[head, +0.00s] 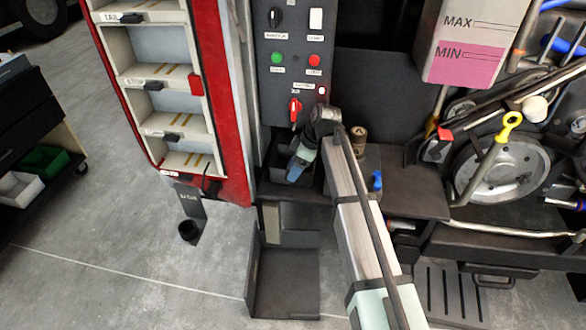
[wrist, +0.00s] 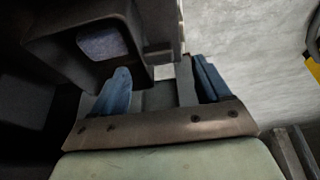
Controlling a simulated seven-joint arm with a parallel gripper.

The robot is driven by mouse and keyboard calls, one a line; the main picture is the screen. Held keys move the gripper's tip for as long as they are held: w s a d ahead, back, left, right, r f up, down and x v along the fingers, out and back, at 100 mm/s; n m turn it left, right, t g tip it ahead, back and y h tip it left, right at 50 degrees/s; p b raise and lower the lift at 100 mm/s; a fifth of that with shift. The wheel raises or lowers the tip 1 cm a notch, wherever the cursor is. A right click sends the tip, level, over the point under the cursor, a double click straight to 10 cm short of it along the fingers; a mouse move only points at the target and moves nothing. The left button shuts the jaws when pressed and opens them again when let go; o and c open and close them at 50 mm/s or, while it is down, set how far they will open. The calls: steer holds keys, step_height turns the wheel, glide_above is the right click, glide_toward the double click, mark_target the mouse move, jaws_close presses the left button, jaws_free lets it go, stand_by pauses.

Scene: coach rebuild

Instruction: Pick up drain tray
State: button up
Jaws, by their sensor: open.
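A small dark open-topped tray (head: 286,191), which looks like the drain tray, sits in a recess below the control panel in the head view. No label on it can be read. In the wrist view a dark box (wrist: 45,52) with a blue-grey patch inside fills the upper left; I cannot tell if it is the same thing. My gripper (head: 300,166) is at the tray's upper edge in the head view, partly hiding it. In the wrist view my gripper (wrist: 160,75) has its blue fingers wide apart, with dark surfaces visible between them. Contact cannot be told.
The control panel (head: 292,60) with a red knob stands just above. A dark L-shaped stand (head: 285,290) is on the floor below. A red-framed rack (head: 228,150) is left, and a wheel hub (head: 505,170) with hoses is right. The grey floor at left is mostly clear.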

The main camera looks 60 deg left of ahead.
steer(key=shift+a+x, duration=0.2)
steer(key=shift+x, duration=2.75)
steer(key=c, duration=1.2)
